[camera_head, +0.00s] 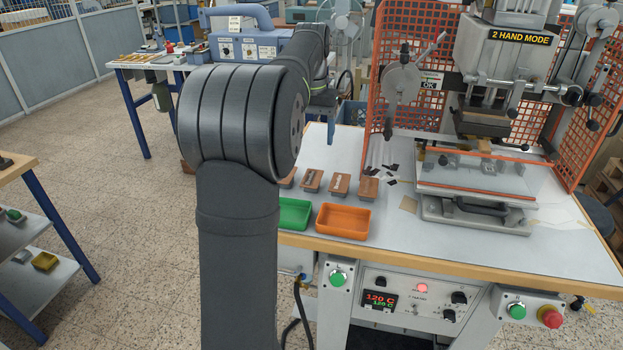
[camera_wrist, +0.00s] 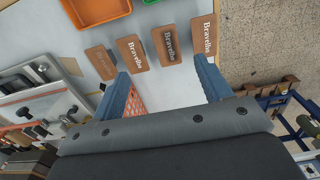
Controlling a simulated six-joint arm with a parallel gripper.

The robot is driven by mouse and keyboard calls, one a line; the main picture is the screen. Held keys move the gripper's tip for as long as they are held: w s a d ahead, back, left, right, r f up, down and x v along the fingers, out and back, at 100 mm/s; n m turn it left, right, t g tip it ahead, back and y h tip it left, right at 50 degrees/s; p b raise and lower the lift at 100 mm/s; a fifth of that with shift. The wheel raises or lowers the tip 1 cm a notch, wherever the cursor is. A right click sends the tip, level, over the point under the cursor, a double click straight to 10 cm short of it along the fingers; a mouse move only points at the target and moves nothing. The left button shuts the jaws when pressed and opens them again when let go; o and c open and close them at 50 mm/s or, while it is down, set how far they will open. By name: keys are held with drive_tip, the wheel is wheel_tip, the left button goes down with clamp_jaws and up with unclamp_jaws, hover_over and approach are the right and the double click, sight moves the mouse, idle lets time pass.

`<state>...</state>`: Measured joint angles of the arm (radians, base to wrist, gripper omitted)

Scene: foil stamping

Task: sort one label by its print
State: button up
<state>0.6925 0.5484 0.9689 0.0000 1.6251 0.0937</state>
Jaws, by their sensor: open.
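Several brown labels lie in a row on the white bench. In the wrist view, three labels, the leftmost (camera_wrist: 100,62), the second (camera_wrist: 132,62) and the rightmost (camera_wrist: 207,48), carry pale lettering. The third label (camera_wrist: 171,57) has a darker patch around its lettering. In the head view the row shows too, with a dark patch on one label (camera_head: 311,180). An orange tray (camera_head: 343,232) and a green tray (camera_head: 294,226) stand in front of the row. My gripper (camera_wrist: 161,66) is open and empty, its blue fingers spread above the bench beside the labels.
A stamping press (camera_head: 490,120) stands at the right of the bench, with an orange mesh guard (camera_head: 420,30) behind it. Dark scraps (camera_head: 390,168) lie between labels and press. A control panel (camera_head: 410,300) is on the bench front.

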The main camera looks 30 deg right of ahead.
hover_over(309, 184)
drive_tip(key=s, duration=0.1)
wheel_tip(309, 184, down, 8)
drive_tip(key=shift+d+f, duration=0.1)
drive_tip(key=shift+f, duration=0.05)
drive_tip(key=f, duration=0.2)
drive_tip(key=w+f, duration=0.1)
drive_tip(key=f, duration=0.1)
drive_tip(key=shift+f, duration=0.6)
drive_tip(key=shift+f, duration=0.25)
drive_tip(key=c, duration=1.1)
